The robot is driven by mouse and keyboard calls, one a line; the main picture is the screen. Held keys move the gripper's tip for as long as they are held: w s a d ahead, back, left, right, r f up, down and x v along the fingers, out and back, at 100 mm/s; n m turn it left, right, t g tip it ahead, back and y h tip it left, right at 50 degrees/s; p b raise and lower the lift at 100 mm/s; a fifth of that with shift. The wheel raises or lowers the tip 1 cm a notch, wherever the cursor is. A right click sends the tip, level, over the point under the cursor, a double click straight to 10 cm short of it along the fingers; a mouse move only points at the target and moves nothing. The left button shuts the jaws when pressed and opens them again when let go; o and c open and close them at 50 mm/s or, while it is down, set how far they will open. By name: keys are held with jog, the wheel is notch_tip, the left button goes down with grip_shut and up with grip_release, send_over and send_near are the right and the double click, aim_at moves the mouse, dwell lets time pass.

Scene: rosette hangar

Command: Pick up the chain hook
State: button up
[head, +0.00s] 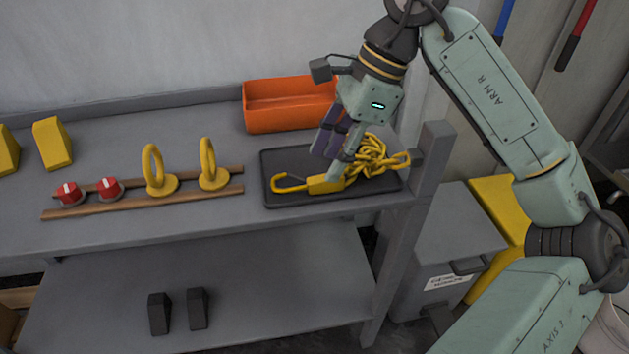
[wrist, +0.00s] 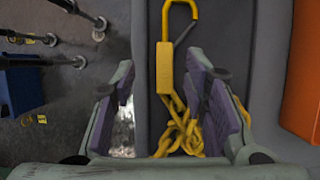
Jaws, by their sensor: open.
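The yellow chain hook (head: 326,185) lies on a dark tray (head: 280,158) at the right end of the grey workbench. Its hook end points left in the head view, and its yellow chain (head: 372,157) is heaped to the right. My gripper (head: 335,158) is just above the hook's block and hides part of it and the tray. In the wrist view, the chain hook (wrist: 164,68) runs up the middle with its hook at the top. My open gripper (wrist: 166,112) has its purple-padded fingers on either side of the chain and the block's lower end. Contact cannot be told.
An orange bin (head: 290,118) stands behind the tray. Two yellow eye bolts (head: 213,178) and two red knobs (head: 70,195) stand along wooden rails to the left. A bench post (head: 432,165) rises close to the tray's right side.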

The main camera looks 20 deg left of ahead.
aim_at(316, 179)
jog(key=shift+a+p+x, duration=0.15)
jog(key=shift+p+x, duration=0.05)
jog(key=shift+x, duration=1)
jog(key=shift+a+p+x, duration=0.1)
jog(key=shift+p+x, duration=0.05)
jog(key=shift+x, duration=1)
jog(key=shift+w, duration=0.2)
jog(key=shift+c, duration=0.6)
grip_shut()
